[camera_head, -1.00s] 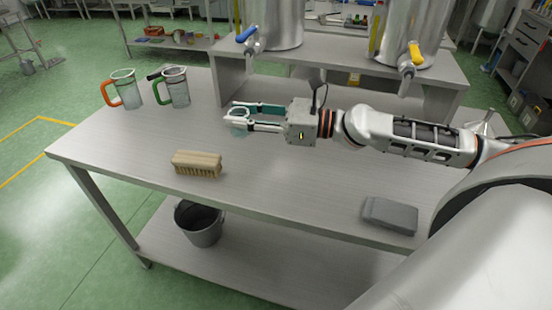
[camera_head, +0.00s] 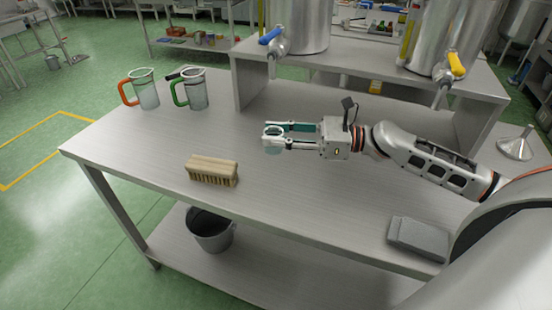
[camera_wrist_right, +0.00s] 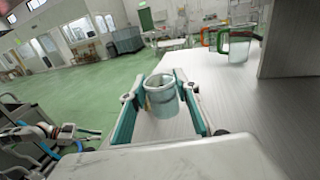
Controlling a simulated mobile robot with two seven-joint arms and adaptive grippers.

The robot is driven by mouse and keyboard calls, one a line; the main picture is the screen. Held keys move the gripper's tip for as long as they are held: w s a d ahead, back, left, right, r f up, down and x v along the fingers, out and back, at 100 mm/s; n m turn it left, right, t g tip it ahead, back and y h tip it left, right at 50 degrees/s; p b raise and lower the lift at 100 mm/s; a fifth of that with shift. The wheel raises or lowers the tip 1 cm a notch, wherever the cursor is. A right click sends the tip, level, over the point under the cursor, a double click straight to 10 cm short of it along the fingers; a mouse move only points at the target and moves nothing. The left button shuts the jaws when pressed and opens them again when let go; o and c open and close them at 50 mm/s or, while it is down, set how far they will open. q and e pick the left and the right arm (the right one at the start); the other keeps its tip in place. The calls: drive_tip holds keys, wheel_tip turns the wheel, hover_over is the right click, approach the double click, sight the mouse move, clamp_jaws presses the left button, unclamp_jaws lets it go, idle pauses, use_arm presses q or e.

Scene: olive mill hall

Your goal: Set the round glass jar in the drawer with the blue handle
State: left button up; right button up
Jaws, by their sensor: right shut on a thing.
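The round glass jar (camera_head: 273,147) is small, clear and open-topped. My right gripper (camera_head: 275,138) is shut on it and holds it upright, seemingly above the table's middle. In the right wrist view the jar (camera_wrist_right: 162,97) sits between the two teal finger pads of the right gripper (camera_wrist_right: 162,100). What looks like my left gripper (camera_wrist_right: 88,132) shows small at the left edge of the wrist view, away from the table; its opening is unclear. I see no drawer with a blue handle in the current views.
On the metal table (camera_head: 150,150) are a wooden brush (camera_head: 212,171), an orange-handled jug (camera_head: 146,90), a green-handled jug (camera_head: 196,90), a grey block (camera_head: 418,238) and a funnel (camera_head: 516,145). Steel tanks with taps (camera_head: 275,40) stand on a raised shelf behind. A bucket (camera_head: 211,230) is below.

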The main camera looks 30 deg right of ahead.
wheel_tip(320, 180, down, 7)
drive_tip(key=shift+f+b, duration=0.15)
drive_tip(key=shift+b, duration=0.25)
